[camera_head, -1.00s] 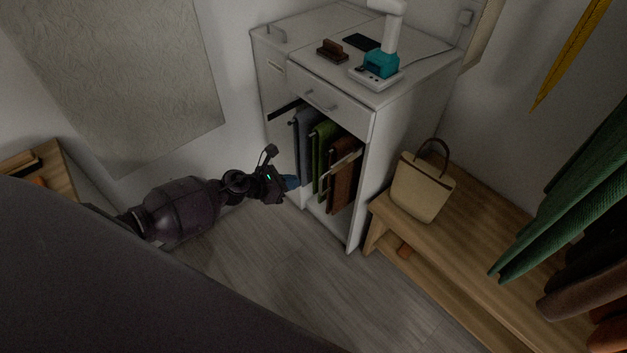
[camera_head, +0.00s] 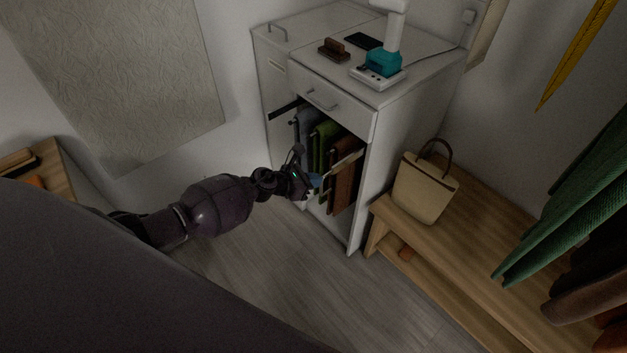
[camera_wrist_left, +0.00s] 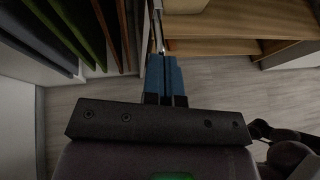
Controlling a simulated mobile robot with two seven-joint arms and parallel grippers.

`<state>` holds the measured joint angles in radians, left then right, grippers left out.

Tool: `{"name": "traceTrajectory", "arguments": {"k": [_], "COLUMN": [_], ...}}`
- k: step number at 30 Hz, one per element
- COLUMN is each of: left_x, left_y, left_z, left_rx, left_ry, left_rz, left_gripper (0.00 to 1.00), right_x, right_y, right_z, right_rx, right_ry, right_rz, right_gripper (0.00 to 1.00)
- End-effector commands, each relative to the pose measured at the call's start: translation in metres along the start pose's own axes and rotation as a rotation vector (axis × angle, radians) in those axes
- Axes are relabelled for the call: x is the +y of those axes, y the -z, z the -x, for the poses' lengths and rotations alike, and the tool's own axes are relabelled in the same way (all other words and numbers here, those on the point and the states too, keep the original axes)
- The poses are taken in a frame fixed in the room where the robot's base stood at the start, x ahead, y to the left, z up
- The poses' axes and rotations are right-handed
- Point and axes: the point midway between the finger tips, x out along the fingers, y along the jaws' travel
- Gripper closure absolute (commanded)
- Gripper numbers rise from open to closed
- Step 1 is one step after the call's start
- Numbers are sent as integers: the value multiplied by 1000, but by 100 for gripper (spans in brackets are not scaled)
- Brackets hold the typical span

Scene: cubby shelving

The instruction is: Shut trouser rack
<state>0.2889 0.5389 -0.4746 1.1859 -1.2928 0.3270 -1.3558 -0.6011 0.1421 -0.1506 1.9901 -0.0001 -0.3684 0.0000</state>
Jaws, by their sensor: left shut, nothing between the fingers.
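The trouser rack sits in the open bay of the white cabinet, below its drawer. Blue-grey, green (camera_head: 321,145) and brown (camera_head: 345,180) trousers hang from it. The metal front end of the rack (camera_head: 342,166) shows beside the brown pair. My left gripper (camera_head: 316,182) is at the front of the bay, close to the trousers' lower part. In the left wrist view its blue fingers (camera_wrist_left: 166,78) are together with nothing between them, and a thin metal bar (camera_wrist_left: 157,28) shows just beyond their tips. Whether they touch it I cannot tell. My right gripper is out of view.
The white cabinet (camera_head: 415,125) carries a brown brush (camera_head: 333,50), a dark flat item and a teal-and-white device (camera_head: 383,66). A wooden bench (camera_head: 470,240) with a beige bag (camera_head: 424,188) stands to the right. Green garments hang at far right. The floor in front is clear.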

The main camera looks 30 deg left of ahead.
Motion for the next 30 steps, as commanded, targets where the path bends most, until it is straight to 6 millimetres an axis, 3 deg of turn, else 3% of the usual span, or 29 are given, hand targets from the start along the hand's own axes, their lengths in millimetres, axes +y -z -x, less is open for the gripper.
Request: {"name": "traceTrajectory", "arguments": {"k": [5,24,30], "left_x": [4,26,30], "left_y": [-5,-48,-58], "left_z": [-17,-115,-129], "left_rx": [0,4,2], "left_ry": [1,2,1], "left_rz": [0,1,1], "left_gripper": [100,100,100], "right_x": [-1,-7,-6], "right_y": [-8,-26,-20], "right_z": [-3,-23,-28], "right_rx": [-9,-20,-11], "right_ry": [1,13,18], "right_rz": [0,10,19], "right_gripper": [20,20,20]}}
